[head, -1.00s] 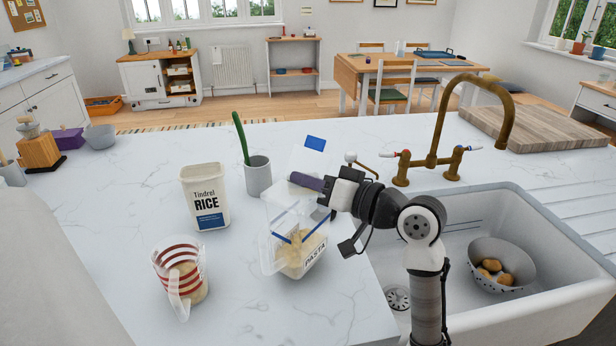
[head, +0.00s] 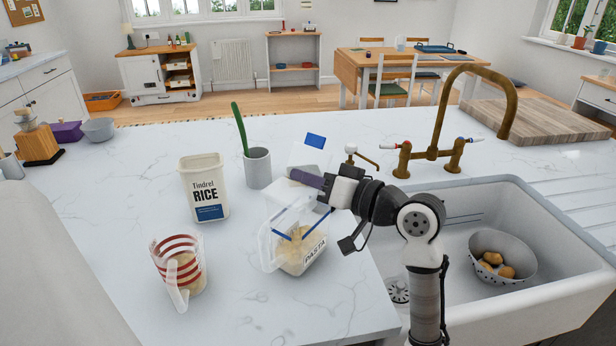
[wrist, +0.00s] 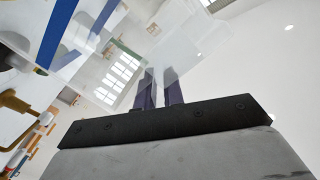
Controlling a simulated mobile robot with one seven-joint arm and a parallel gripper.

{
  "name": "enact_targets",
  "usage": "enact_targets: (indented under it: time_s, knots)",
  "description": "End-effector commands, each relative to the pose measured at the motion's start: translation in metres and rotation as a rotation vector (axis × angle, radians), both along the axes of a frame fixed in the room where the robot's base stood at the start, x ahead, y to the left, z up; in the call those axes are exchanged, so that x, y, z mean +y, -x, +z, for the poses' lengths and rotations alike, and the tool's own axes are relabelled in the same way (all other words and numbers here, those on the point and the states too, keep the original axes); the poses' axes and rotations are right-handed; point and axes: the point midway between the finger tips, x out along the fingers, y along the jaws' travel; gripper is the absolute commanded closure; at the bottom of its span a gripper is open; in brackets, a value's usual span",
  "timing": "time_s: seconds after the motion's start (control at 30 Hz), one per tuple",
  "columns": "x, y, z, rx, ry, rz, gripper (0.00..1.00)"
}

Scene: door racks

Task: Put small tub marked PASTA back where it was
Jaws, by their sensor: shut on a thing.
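The small tub marked PASTA (head: 313,255) is clear, with blue strips and pale contents. It shows in front of my arm, over the counter left of the sink. It looks a little tilted, and I cannot tell whether its base touches the counter. My gripper (head: 306,180) has dark purple fingers and is shut at the tub's clear upper part. In the wrist view my gripper's fingers (wrist: 159,90) are close together, with clear plastic and a blue strip (wrist: 57,30) beside them. The exact point of grip is hard to see through the clear plastic.
A white RICE tub (head: 204,187), a grey cup (head: 258,168) with a green handle in it, and a red-striped jug (head: 178,265) stand left. A clear thing with a blue patch (head: 315,141) is behind my gripper. The sink (head: 545,285) and brass tap (head: 437,120) are right.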

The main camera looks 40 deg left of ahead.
Motion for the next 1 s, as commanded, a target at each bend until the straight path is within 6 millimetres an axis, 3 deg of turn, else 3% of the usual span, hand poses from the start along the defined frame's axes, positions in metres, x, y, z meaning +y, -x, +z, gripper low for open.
enact_targets:
  time_s: [0.17,0.2,0.4,0.83,1.0]
  knots:
    - [0.0,0.0,-0.004,0.0,-0.001,-0.001,1.0]
    - [0.0,0.0,-0.004,0.0,-0.001,-0.001,0.89]
    - [0.0,0.0,-0.004,0.001,0.001,-0.001,0.65]
    - [0.0,-0.002,-0.009,0.006,0.008,-0.001,0.65]
    - [-0.016,-0.004,-0.01,0.005,0.007,-0.004,0.65]
